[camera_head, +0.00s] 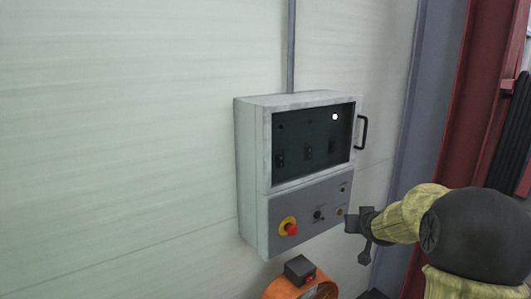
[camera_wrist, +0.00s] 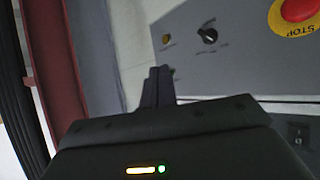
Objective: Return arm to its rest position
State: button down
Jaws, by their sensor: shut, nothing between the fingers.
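My gripper (camera_head: 350,222) is at the right in the head view, at the end of my yellow and black arm. It is in front of the lower right part of a grey control box (camera_head: 247,180) on the wall. In the wrist view its two dark fingers (camera_wrist: 158,74) are together with nothing between them. Their tips show close to a small button on the panel. I cannot tell whether they touch it.
The panel carries a red stop button (camera_head: 290,228) on yellow and a black knob (camera_head: 318,214). The box has a dark window and a handle (camera_head: 361,132). Below it is an orange object (camera_head: 283,288) with a dark switch box (camera_head: 299,269). A red column (camera_head: 452,130) stands right.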

jog(key=s+a+f+g, duration=0.3)
jog(key=s+a+f, duration=0.1)
jog(key=s, duration=0.6)
jog(key=s+a+f+g, duration=0.3)
jog(key=s+a+f, duration=0.1)
jog(key=s, duration=0.6)
jog(key=s+a+f+n+g+y, duration=0.1)
jog(key=s+a+f+g, duration=0.2)
jog(key=s, duration=0.7)
jog(key=shift+a+f, duration=0.4)
jog(key=shift+a, duration=0.15)
